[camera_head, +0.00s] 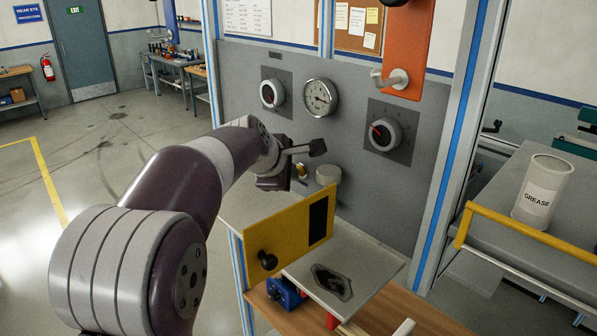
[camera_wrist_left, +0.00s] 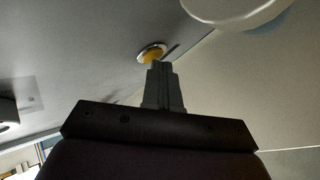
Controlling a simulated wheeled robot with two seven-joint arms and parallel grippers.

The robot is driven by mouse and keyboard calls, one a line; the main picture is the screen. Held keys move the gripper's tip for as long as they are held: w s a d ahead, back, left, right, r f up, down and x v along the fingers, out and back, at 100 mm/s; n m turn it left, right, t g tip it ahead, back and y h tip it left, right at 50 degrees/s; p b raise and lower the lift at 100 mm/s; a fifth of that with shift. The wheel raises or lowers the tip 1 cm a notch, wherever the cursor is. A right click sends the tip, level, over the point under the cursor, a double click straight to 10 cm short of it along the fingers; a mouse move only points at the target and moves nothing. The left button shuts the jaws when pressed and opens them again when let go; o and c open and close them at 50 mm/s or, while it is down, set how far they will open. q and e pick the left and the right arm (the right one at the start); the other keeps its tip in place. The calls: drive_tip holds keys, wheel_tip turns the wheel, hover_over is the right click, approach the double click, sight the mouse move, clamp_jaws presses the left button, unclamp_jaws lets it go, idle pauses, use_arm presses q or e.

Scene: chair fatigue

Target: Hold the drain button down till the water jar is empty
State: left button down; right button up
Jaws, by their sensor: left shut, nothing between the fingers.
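My left gripper (camera_head: 293,180) reaches the grey panel from the left; my own wrist hides part of it in the head view. In the left wrist view its grey fingers (camera_wrist_left: 158,76) are shut with nothing between them. Their tips point at a round yellow button (camera_wrist_left: 151,52) in a pale ring and overlap its lower edge. I cannot tell whether they touch or press it. The button shows small and brassy in the head view (camera_head: 302,170). A pale round vessel (camera_head: 328,174), possibly the water jar, stands just right of it; its water level is not visible.
Two dials (camera_head: 271,94) (camera_head: 384,134) and a gauge (camera_head: 320,97) sit on the panel. A yellow plate with a black knob (camera_head: 290,240) stands in front, beside a tilted grey board (camera_head: 370,266). An orange door (camera_head: 406,55) hangs above. A grease can (camera_head: 541,190) stands at right.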

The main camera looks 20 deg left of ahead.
idle(0.4)
use_arm(q)
drive_tip(key=shift+s+a+f+b, duration=0.1)
drive_tip(key=shift+s+a+b, duration=0.15)
drive_tip(key=shift+s+b, duration=0.3)
drive_tip(key=shift+s, duration=0.15)
drive_tip(key=shift+s+a+f+b, duration=0.1)
drive_tip(key=shift+s+a+b, duration=0.2)
drive_tip(key=shift+s+b, duration=0.15)
drive_tip(key=shift+s+a+b, duration=0.25)
drive_tip(key=shift+s+b, duration=0.05)
drive_tip(key=shift+s, duration=0.35)
drive_tip(key=shift+s+a+b, duration=0.2)
drive_tip(key=shift+s+b, duration=0.15)
drive_tip(key=shift+s, duration=0.25)
drive_tip(key=shift+s+a+b, duration=0.25)
drive_tip(key=shift+s+b, duration=0.05)
drive_tip(key=shift+s, duration=0.35)
drive_tip(key=shift+r, duration=0.2)
drive_tip(key=shift+w, duration=0.1)
